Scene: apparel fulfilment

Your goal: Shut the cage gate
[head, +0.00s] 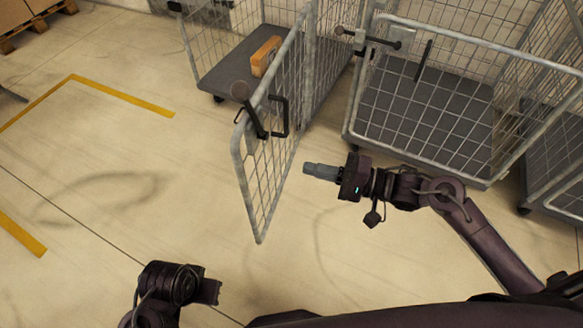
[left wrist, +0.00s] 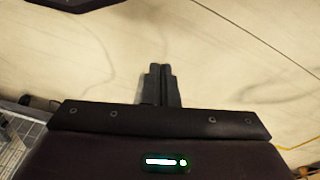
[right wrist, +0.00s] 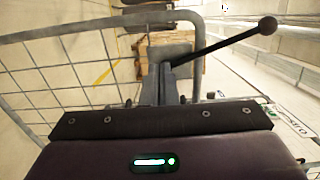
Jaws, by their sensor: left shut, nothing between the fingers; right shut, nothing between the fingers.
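The cage gate (head: 240,165), a grey wire-mesh panel, stands swung open from the left cage (head: 312,75), its free end pointing towards me. A black latch with a handle (head: 279,117) sits on it. My right gripper (head: 308,169) is shut and empty, just right of the gate. In the right wrist view, the shut fingers (right wrist: 163,80) are in front of the gate frame (right wrist: 95,28) and the latch lever with its round knob (right wrist: 267,26); contact cannot be told. My left gripper (left wrist: 160,78) is shut and empty above bare floor, low left in the head view.
An orange-brown box (head: 265,56) lies on the left cage's base. A second mesh cage (head: 420,110) stands to the right, near my right arm, with another at the right edge. Yellow floor tape (head: 120,96) is at left. The floor left of the gate is clear.

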